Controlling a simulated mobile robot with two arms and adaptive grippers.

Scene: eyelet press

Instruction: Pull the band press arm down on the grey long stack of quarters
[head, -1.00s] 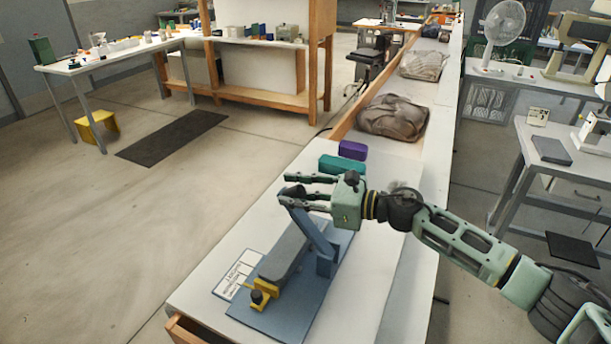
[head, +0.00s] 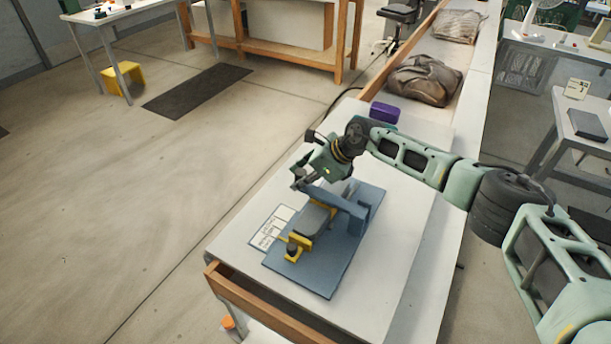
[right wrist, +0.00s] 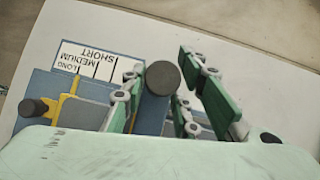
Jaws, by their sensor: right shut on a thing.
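The band press stands on a blue base plate (head: 338,272) on the bench. Its blue press arm (head: 343,204) now lies low, sloping only slightly, over the grey long stack (head: 316,217). A yellow fitting (head: 300,241) sits at the near end of the stack. My right gripper (head: 302,182) is shut on the dark knob at the arm's free end. In the right wrist view the round knob (right wrist: 163,78) shows between the green fingers. Whether the arm touches the stack cannot be told. My left gripper is not in view.
A printed card (head: 268,229) with LONG, MEDIUM and SHORT lies left of the base. A purple block (head: 384,113) and a grey-brown bag (head: 424,80) are farther back on the bench. The bench's wooden front edge (head: 262,312) is close to the press.

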